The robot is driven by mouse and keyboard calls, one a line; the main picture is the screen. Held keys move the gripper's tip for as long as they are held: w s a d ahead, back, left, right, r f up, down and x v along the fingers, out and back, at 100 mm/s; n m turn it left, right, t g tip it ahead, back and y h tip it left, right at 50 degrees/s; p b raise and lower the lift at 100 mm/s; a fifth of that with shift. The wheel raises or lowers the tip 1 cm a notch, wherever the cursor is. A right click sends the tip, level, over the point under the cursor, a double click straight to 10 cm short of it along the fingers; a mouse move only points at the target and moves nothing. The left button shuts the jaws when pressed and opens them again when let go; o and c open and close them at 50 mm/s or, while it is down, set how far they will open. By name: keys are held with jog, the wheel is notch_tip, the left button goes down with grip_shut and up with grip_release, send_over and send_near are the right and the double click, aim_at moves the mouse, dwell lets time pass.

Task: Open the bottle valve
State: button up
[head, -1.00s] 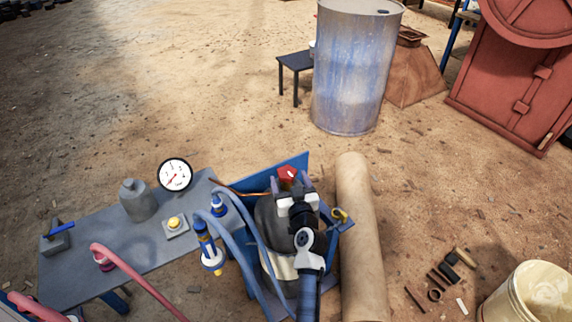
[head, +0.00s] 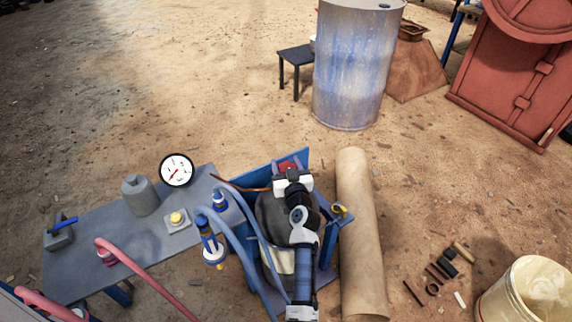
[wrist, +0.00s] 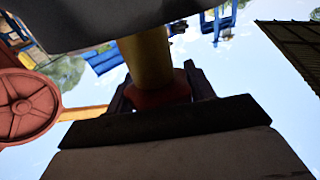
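The dark grey gas bottle (head: 272,215) stands in a blue frame, partly hidden by my arm. Its red valve knob (head: 288,165) shows just beyond my gripper (head: 290,171), between the fingers. In the wrist view the red knob (wrist: 160,97) sits at the end of a brass-yellow neck (wrist: 147,60), with the dark bottle at the top of the picture. My gripper's dark fingers (wrist: 160,92) lie on either side of the knob, close to its sides. I cannot tell whether they press on it.
A blue-grey bench (head: 90,255) at left bears a round gauge (head: 176,170), a grey canister (head: 140,195) and a yellow button (head: 177,217). Hoses run beside the bottle. A tan pipe (head: 362,230) lies close at right. A metal drum (head: 350,70) stands behind on open ground.

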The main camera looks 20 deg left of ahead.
jog(key=shift+c, duration=0.7)
